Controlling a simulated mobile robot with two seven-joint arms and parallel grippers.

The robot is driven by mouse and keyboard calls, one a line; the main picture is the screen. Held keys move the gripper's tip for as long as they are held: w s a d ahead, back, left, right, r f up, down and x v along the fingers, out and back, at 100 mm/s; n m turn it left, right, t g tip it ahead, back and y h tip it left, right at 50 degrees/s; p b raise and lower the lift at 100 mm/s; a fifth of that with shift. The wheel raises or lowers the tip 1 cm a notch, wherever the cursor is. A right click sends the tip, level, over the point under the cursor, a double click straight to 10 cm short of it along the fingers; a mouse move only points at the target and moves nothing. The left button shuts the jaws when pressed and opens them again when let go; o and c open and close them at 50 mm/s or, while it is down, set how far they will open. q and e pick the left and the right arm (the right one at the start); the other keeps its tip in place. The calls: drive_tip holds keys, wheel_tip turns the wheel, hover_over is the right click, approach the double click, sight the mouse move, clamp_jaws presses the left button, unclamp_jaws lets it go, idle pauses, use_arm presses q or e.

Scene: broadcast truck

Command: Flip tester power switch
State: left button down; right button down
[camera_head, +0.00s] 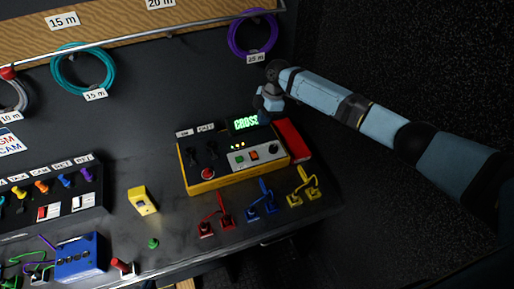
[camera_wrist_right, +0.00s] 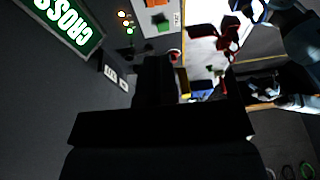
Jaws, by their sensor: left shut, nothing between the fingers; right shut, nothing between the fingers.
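The tester (camera_head: 203,185) is a yellow-edged case with a dark top on the bench, in the head view. Its display (camera_head: 245,122) glows green with "CROSS"; it also shows in the right wrist view (camera_wrist_right: 68,22). A light panel (camera_head: 237,160) on the tester carries small coloured controls; which one is the power switch I cannot tell. A red round button (camera_head: 207,173) is at its front left. My right gripper (camera_head: 264,106) is shut and empty, above the tester's back edge by the display. Its fingertips are hard to make out. My left gripper is not seen.
A red block (camera_head: 293,141) lies right of the tester. Red, blue and yellow cabled connectors (camera_head: 262,204) line the bench front. A yellow device (camera_head: 142,201) and a switch panel (camera_head: 48,196) are to the left. Coiled cables (camera_head: 252,35) hang on the wall behind.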

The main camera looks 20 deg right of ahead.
sight(255, 156)
drive_tip(key=b+x, duration=0.3)
drive_tip(key=x, duration=0.1)
drive_tip(key=b+x, duration=0.3)
drive_tip(key=x, duration=0.2)
drive_tip(key=d+b+x, duration=0.1)
drive_tip(key=b+x, duration=0.3)
drive_tip(key=shift+s+f, duration=0.1)
drive_tip(key=shift+f, duration=0.5)
drive_tip(key=shift+s, duration=0.1)
